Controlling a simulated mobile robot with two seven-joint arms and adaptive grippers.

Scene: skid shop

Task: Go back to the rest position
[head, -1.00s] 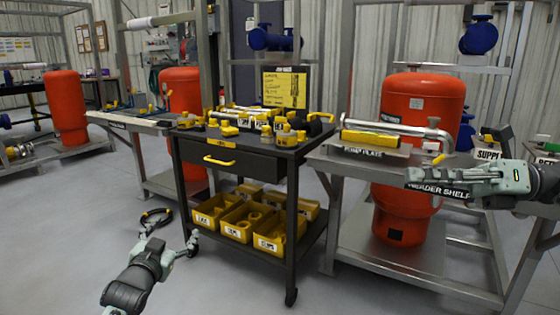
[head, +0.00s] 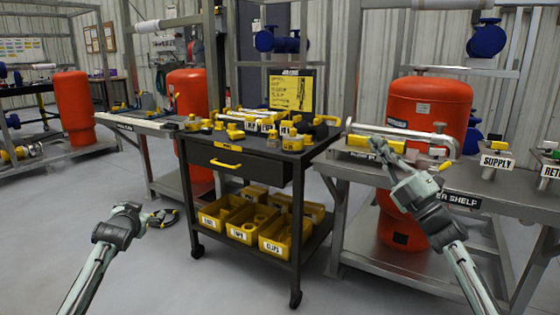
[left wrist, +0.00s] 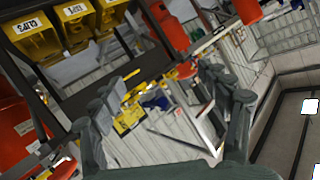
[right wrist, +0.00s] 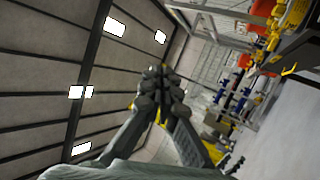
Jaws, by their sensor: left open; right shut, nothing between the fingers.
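My left gripper (head: 125,211) is at the lower left of the head view, over the floor and left of the dark cart. In the left wrist view its fingers (left wrist: 165,105) stand apart with nothing between them. My right gripper (head: 381,146) is in front of the right skid shelf in the head view, pointing up and to the left. Its fingertips overlap the yellow block on the shelf in the picture; contact cannot be told. In the right wrist view the fingers (right wrist: 160,85) are together and hold nothing.
The dark cart (head: 240,163) stands in the middle with yellow parts on top and yellow bins (head: 240,222) below. The steel skid shelf (head: 400,172) and red tank (head: 428,100) are at the right. The front floor is clear.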

